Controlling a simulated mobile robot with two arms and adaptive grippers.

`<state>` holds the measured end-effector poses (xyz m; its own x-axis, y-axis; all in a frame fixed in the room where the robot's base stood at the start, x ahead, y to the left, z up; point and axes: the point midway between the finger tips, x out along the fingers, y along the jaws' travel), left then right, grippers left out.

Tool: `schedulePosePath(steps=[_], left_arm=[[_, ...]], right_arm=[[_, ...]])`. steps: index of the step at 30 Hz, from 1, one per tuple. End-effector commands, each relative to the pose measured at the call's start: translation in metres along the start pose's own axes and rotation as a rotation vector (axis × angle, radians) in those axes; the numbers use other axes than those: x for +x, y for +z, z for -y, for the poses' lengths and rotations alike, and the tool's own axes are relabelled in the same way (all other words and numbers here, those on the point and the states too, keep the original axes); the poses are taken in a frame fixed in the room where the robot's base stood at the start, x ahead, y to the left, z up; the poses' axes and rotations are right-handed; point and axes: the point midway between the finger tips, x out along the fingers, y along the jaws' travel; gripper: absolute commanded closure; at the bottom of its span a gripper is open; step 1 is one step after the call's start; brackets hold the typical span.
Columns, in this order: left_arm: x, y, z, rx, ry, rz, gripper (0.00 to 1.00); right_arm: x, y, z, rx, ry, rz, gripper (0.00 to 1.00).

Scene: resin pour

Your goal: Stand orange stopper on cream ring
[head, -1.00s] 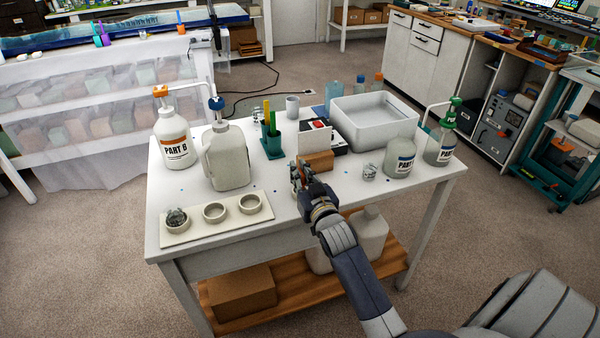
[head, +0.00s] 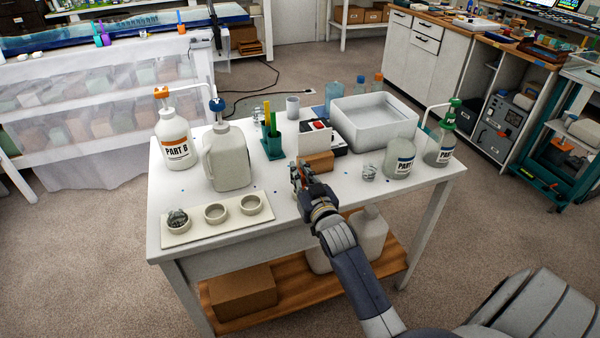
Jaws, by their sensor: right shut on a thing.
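A pale tray (head: 185,232) at the front left of the white table bears cream rings: a left one (head: 177,227), a middle one (head: 215,213) and a right one (head: 251,205). A grey, clear-looking lump sits in the left ring; the other two look empty. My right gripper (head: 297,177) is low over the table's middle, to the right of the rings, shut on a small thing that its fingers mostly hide. I cannot make out an orange stopper for certain. My left gripper is out of view.
A brown block (head: 319,161) is just behind my right gripper. A Part B pump bottle (head: 175,145) and a grey jug (head: 227,160) stand behind the rings. A white basin (head: 375,122), a glass (head: 369,173) and more bottles are at the right.

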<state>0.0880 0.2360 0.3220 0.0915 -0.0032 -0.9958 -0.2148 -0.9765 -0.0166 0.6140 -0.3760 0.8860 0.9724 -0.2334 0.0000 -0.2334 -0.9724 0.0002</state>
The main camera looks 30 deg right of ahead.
Motion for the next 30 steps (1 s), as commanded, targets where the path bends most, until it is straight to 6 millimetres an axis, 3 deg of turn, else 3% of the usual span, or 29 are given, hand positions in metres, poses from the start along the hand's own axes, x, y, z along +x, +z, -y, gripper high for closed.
schedulePosePath(steps=[30], left_arm=[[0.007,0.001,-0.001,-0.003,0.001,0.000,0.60]], right_arm=[[0.000,0.017,0.000,0.001,0.000,0.001,1.00]])
